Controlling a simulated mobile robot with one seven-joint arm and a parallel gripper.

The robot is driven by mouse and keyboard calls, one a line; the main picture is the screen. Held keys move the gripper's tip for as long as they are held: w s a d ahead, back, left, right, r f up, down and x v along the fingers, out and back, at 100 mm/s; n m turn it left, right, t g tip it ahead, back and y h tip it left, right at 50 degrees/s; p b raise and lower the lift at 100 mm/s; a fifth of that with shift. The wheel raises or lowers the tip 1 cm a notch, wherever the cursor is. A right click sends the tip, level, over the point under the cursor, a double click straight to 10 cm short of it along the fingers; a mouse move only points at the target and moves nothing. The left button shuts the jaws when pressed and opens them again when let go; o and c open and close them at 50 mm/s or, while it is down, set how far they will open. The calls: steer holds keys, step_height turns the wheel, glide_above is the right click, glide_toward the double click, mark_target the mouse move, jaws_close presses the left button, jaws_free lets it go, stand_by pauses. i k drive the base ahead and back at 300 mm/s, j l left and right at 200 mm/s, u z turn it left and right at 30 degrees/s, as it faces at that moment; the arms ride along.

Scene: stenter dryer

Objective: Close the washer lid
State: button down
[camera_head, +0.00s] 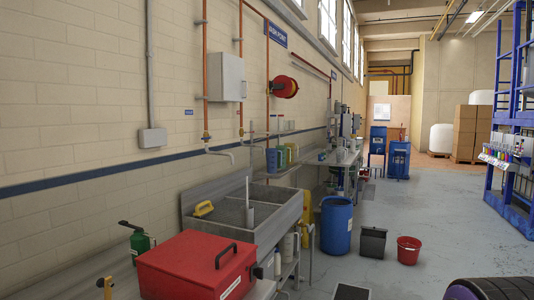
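A red metal box (192,270) with a black handle (226,256) on its front edge stands on the bench at the bottom of the view. It looks like the washer. Its flat red top (190,254) appears to lie down over the body, but I cannot tell whether a gap is left along the edge. Its lower part is cut off by the picture's bottom edge. My gripper is not in view.
A green can (141,243) stands behind the red box at left. A grey double sink (250,212) adjoins it. On the floor are a blue barrel (336,226), a black bin (373,243) and a red bucket (409,250). Open floor lies right, with a dark rounded object (490,289) bottom right.

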mark_target(206, 260)
steer(key=i+l, duration=0.15)
steer(key=l, duration=0.25)
steer(key=i+l, duration=0.2)
steer(key=l, duration=0.2)
steer(key=i+l+z, duration=0.2)
steer(key=i+l, duration=0.15)
steer(key=i+l+z, duration=0.25)
steer(key=i, duration=0.15)
steer(key=i+l+u, duration=0.15)
steer(key=i, duration=0.4)
steer(key=i+u, duration=0.15)
steer(key=i, duration=0.4)
steer(key=i+u, duration=0.55)
steer(key=u, duration=0.15)
steer(key=i+u, duration=0.55)
steer(key=u, duration=0.15)
steer(key=i+u, duration=0.2)
steer(key=u, duration=0.2)
steer(key=i+u, duration=0.15)
steer(key=u, duration=0.2)
